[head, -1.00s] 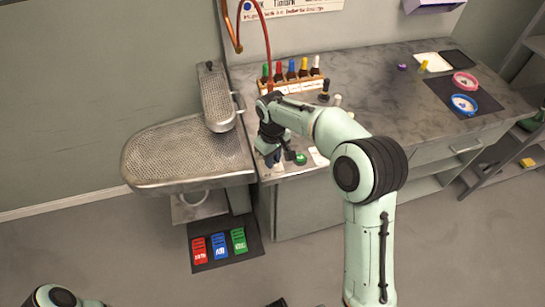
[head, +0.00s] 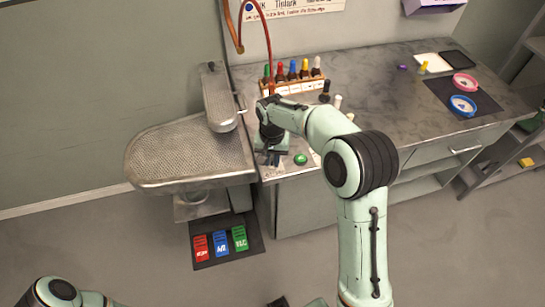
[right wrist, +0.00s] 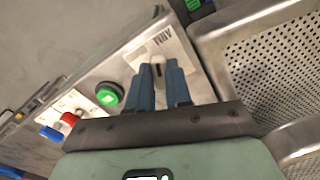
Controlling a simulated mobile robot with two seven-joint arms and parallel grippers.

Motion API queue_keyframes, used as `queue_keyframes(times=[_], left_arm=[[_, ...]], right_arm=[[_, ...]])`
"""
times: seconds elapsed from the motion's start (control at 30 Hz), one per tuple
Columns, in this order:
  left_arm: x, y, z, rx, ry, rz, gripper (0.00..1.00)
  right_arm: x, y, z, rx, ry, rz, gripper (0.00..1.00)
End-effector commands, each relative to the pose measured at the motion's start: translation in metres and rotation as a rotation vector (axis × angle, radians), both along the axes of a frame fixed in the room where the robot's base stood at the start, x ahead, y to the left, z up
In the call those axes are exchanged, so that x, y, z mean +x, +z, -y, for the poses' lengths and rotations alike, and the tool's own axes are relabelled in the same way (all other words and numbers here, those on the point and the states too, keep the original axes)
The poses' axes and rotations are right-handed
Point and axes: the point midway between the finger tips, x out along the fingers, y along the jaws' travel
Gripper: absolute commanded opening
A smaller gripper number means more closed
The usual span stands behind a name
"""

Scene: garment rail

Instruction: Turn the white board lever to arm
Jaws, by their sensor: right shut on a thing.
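The white board (right wrist: 185,50), marked ARM, lies on the bench's front left corner beside the metal mesh boards. Its small white lever (right wrist: 157,64) shows between the blue fingertips of my right gripper (right wrist: 160,75) in the right wrist view. The gripper is shut on the lever, near the ARM lettering. In the head view my right gripper (head: 272,157) points down at this corner, and the lever is hidden there.
A green button (right wrist: 110,95) sits close beside the lever, with red (right wrist: 68,118) and blue (right wrist: 49,133) parts beyond. A mesh ironing board (head: 190,160) adjoins the bench. A rack of coloured bottles (head: 292,84) stands behind my arm. Coloured pedals (head: 220,243) lie on the floor.

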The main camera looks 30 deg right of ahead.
Motion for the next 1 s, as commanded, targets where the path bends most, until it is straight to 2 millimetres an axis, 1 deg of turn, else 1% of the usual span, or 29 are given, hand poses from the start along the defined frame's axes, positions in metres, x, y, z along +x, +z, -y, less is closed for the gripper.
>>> queue_keyframes(times=[0.1, 0.33, 0.87, 0.9, 0.93, 0.97, 1.0], left_arm=[[0.0011, 0.0019, 0.0, 0.0, 0.0, 0.001, 0.0], [0.0019, 0.0032, 0.0, 0.0, 0.0, 0.002, 0.0], [0.0021, 0.0034, 0.0, 0.0, 0.0, 0.002, 0.0], [0.0021, 0.0034, 0.0, 0.0, 0.0, 0.002, 0.0], [0.0021, 0.0034, 0.0, 0.0, 0.0, 0.002, 0.0], [0.0021, 0.0034, 0.0, 0.0, 0.0, 0.002, 0.0], [0.0021, 0.0034, 0.0, 0.0, 0.0, 0.002, 0.0]], right_arm=[[0.0005, 0.0007, -0.0002, -0.001, -0.061, 0.001, 0.0], [0.0006, 0.0005, -0.0005, 0.001, -0.132, 0.001, 0.0], [0.0007, 0.0003, -0.0006, 0.002, -0.155, 0.001, 0.0], [0.0007, 0.0003, -0.0006, 0.002, -0.155, 0.001, 0.32], [0.0007, 0.0003, -0.0006, 0.002, -0.155, 0.001, 0.42], [0.0007, 0.0003, -0.0006, 0.001, -0.154, 0.001, 0.45], [0.0006, 0.0002, -0.0005, 0.001, -0.154, 0.001, 0.45]])
